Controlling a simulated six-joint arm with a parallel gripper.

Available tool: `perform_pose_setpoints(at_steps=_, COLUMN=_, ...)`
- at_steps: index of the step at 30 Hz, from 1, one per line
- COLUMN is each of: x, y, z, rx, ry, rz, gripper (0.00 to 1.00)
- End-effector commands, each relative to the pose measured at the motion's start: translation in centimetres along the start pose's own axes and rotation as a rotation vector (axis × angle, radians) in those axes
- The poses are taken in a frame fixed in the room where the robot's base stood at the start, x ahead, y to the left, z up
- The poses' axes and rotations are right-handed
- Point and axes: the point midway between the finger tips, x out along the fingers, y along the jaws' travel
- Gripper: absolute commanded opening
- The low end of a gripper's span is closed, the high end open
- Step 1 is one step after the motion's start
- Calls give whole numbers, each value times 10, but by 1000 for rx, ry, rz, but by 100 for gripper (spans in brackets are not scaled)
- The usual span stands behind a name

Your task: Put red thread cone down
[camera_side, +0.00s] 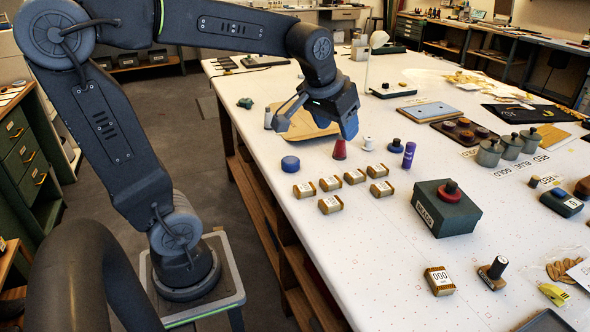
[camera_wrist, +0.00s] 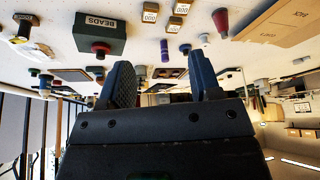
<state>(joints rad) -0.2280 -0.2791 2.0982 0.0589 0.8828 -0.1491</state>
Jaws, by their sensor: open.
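The red thread cone (camera_side: 339,149) stands upright on the white table, just below and beside my gripper in the side view. My gripper (camera_side: 314,124) is open, with its fingers spread wide and nothing between them. The right finger hangs close above the cone, and a small gap seems to separate them. In the wrist view the picture is upside down; the cone (camera_wrist: 221,20) shows near the top, right of my open fingers (camera_wrist: 158,68), and stands clear of them.
A white spool (camera_side: 369,143), a blue puck (camera_side: 290,164), a purple cylinder (camera_side: 409,154) and several small labelled boxes (camera_side: 330,204) stand near the cone. A brown board (camera_side: 300,130) lies behind it. A green beads box (camera_side: 446,212) stands farther right. The front left table surface is clear.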

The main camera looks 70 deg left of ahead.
Motion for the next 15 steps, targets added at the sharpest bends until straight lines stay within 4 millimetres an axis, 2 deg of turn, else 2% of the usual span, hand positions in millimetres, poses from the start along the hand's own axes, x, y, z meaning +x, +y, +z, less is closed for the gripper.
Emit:
perform_pose_setpoints(at_steps=1, x=-13, y=11, z=27, rx=58, ry=14, rz=28, gripper=58)
perform_pose_setpoints(at_steps=6, x=-30, y=30, z=98, rx=212, ry=34, rz=101, gripper=58)
perform_pose_setpoints(at_steps=10, x=-33, y=34, z=132, rx=283, ry=44, rz=136, gripper=58)
perform_pose_setpoints(at_steps=15, x=-32, y=35, z=148, rx=317, ry=47, rz=153, gripper=58)
